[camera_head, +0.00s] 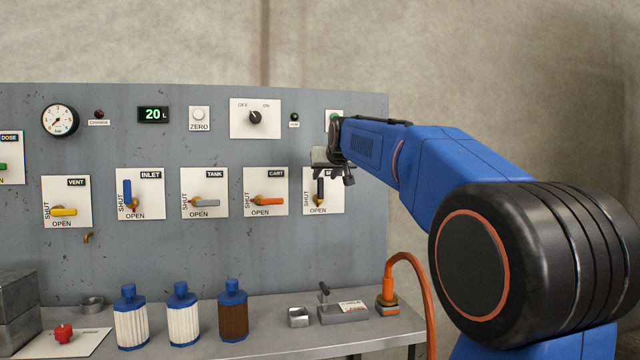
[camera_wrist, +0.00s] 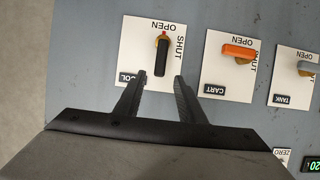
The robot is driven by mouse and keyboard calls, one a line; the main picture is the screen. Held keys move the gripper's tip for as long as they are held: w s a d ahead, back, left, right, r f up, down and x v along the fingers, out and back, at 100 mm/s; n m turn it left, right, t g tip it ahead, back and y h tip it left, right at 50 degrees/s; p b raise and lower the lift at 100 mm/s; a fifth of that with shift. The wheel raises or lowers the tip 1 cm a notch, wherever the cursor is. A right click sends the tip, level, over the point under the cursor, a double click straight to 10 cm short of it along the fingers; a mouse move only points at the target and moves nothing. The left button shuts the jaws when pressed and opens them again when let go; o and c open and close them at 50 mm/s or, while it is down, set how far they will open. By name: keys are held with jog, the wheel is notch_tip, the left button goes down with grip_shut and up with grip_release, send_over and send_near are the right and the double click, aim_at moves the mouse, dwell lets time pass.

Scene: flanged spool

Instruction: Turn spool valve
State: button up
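The spool valve is on a white plate (camera_wrist: 140,38) at the panel's right end; its label is partly hidden, with only "OL" readable in the wrist view. Its black handle (camera_wrist: 161,58) stands upright in the head view (camera_head: 320,188), alongside the word SHUT and across the word OPEN. My gripper (camera_wrist: 159,77) is open, with one finger on each side of the handle's free end and visible gaps to it. In the head view my gripper (camera_head: 331,174) hangs in front of the plate and hides its upper part.
The CART valve (camera_head: 266,201), with an orange handle lying level, is just left of the spool valve. TANK (camera_head: 206,202) and INLET (camera_head: 128,192) valves are further left. Bottles (camera_head: 234,315) and an orange hose (camera_head: 409,262) are on the bench below.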

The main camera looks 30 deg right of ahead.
aim_at(321, 181)
jog(key=x, duration=0.8)
grip_shut()
